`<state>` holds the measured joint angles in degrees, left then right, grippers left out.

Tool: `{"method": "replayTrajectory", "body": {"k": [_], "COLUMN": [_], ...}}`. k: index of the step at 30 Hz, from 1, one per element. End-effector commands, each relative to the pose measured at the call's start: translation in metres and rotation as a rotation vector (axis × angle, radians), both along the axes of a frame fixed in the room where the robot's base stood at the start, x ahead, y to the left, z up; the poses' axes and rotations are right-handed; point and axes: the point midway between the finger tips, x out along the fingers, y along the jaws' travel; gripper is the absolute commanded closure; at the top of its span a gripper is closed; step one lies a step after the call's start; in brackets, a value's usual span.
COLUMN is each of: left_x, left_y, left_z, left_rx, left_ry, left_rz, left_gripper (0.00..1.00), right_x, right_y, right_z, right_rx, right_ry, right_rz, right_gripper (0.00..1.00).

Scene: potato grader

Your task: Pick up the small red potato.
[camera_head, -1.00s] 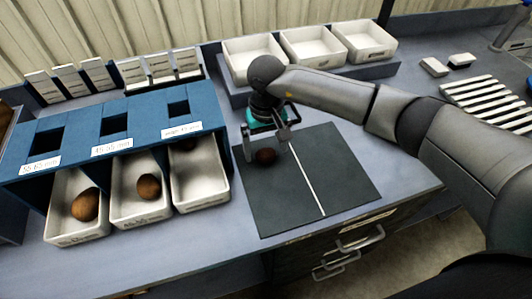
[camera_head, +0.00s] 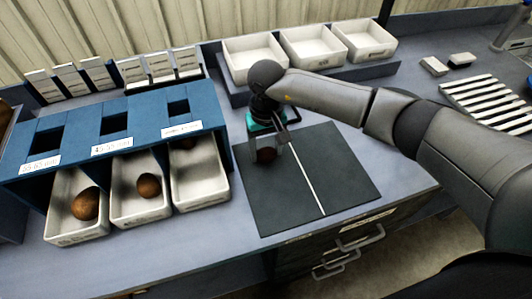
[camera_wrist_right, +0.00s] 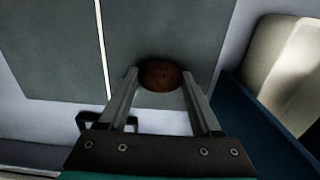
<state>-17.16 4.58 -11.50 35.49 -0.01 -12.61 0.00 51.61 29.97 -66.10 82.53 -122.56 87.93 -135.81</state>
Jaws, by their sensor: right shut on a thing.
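The small red potato (camera_head: 266,155) is at the left part of the dark mat (camera_head: 335,170). My right gripper (camera_head: 267,152) is over it from above, with a finger on each side. In the right wrist view the reddish-brown potato (camera_wrist_right: 161,75) sits between the tips of the right gripper (camera_wrist_right: 162,80), which are shut on it. I cannot tell whether it touches the mat. My left gripper does not show.
A blue grader (camera_head: 115,125) with square holes stands on the left. White bins (camera_head: 253,70) stand behind the mat. The mat's right part is clear.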

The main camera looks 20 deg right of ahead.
Motion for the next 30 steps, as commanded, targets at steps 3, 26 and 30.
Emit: {"method": "replayTrajectory", "body": {"k": [3, 26, 30], "left_x": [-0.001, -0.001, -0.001], "left_y": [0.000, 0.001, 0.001], "left_z": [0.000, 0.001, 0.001], "left_rx": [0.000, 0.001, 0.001], "left_ry": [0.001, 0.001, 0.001], "left_rz": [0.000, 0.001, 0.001], "left_gripper": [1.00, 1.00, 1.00], "right_x": [0.000, 0.002, 0.002], "right_y": [0.000, 0.000, -0.001], "right_z": [0.000, 0.079, 0.122], "right_rx": [0.000, 0.001, -0.001], "right_ry": [0.000, -0.008, -0.009], "right_rz": [0.000, 0.001, 0.001], "right_gripper": [0.87, 0.89, 0.89]}}
